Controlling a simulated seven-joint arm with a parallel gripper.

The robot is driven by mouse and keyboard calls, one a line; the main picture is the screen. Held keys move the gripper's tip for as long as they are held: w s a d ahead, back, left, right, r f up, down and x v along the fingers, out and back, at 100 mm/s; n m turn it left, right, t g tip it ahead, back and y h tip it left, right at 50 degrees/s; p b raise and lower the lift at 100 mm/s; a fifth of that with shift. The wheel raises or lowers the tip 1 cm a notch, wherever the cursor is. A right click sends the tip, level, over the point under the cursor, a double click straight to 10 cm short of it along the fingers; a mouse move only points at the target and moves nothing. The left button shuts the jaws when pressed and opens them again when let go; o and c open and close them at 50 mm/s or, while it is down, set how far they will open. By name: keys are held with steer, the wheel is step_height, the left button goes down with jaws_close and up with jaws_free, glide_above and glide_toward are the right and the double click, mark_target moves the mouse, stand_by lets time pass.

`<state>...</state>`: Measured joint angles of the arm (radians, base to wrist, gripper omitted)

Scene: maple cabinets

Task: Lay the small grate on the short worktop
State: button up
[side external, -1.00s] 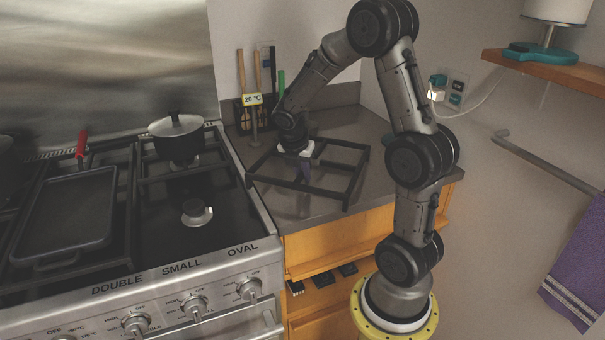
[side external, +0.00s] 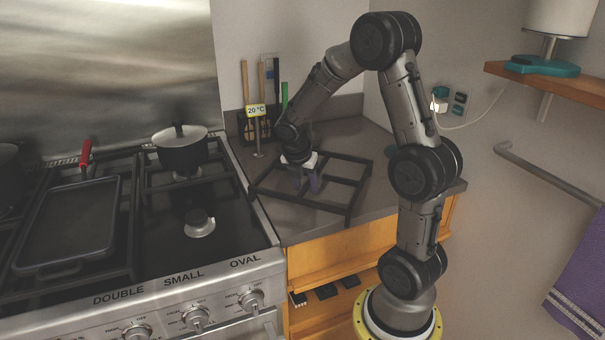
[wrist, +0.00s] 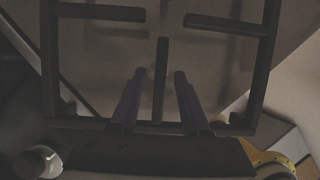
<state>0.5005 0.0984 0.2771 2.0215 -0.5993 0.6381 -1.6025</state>
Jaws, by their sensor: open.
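The small grate (side external: 349,210), a dark open frame with crossbars, lies over the short worktop (side external: 375,212) to the right of the stove. Its left corner is close to the worktop's edge by the stove. It looks flat and resting on the worktop, though its feet are hard to make out. My gripper (side external: 306,188) points down at the grate's middle. In the wrist view, the open fingers of my gripper (wrist: 160,75) stand on either side of a short bar of the grate (wrist: 162,55), with gaps on both sides.
A utensil holder (side external: 250,130) stands behind the grate against the wall.

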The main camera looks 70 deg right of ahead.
steer(key=v, duration=1.2)
steer(key=s+a+m+t+y, duration=0.2)
steer(key=s+a+m, duration=0.4)
steer(key=a+m, duration=0.3)
steer(key=s+a+r+m+t+y, duration=0.1)
steer(key=s+a+m+t+y, duration=0.1)
steer(key=s+a+m, duration=0.4)
steer(key=a+m+t, duration=0.1)
steer(key=a+m, duration=0.2)
steer(key=a, duration=0.1)
steer(key=shift+s+a+t, duration=0.3)
steer(key=shift+a, duration=0.1)
